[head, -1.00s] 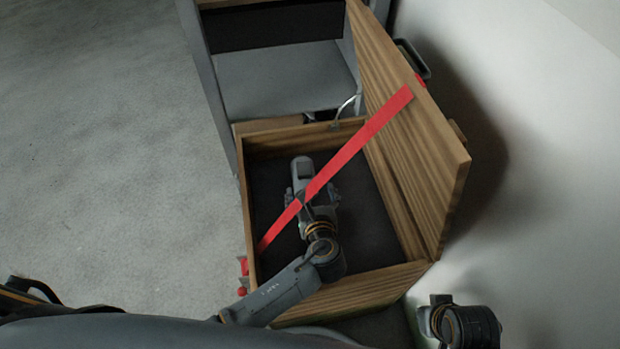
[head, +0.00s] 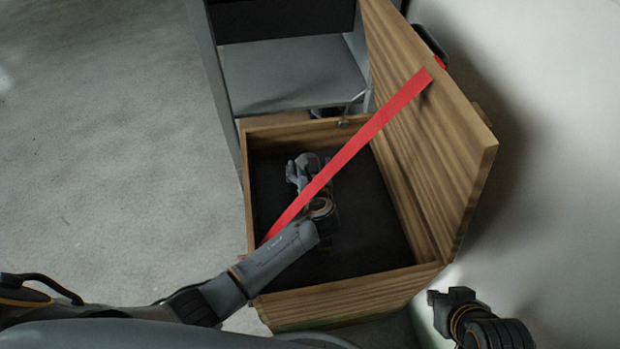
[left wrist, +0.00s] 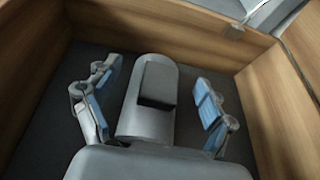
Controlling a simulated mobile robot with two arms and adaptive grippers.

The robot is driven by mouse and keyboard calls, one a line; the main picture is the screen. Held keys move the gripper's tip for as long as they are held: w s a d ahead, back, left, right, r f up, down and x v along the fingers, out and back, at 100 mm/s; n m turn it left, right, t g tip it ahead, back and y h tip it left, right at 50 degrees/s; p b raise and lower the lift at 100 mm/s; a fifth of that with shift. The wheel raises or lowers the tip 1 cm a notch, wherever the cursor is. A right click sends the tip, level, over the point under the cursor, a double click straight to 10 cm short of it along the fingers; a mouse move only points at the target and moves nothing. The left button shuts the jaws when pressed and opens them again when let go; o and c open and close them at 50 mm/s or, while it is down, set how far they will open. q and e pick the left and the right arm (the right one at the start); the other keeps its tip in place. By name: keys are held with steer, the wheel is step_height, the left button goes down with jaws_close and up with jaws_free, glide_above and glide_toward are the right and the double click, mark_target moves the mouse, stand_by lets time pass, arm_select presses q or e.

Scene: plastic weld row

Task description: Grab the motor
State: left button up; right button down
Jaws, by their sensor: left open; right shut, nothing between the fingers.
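The motor (left wrist: 146,118) is a grey rounded cylinder with a dark box on top. It lies on the dark floor of the open wooden box (head: 350,297). In the left wrist view, my left gripper (left wrist: 155,82) is open, with blue-padded fingers on both sides of the motor and visible gaps between. In the head view, the left gripper (head: 303,177) is down inside the box, and the arm and a red strap partly hide it and the motor. My right gripper (head: 440,298) is shut and empty, outside the box at the lower right.
A grey shelf unit (head: 285,75) stands behind the box. A white wall is on the right. Open floor lies to the left.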

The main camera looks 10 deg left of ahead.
arm_select(q)
steer(key=shift+w, duration=0.15)
jaws_close()
steer(key=shift+w+r, duration=0.15)
steer(key=shift+r, duration=0.1)
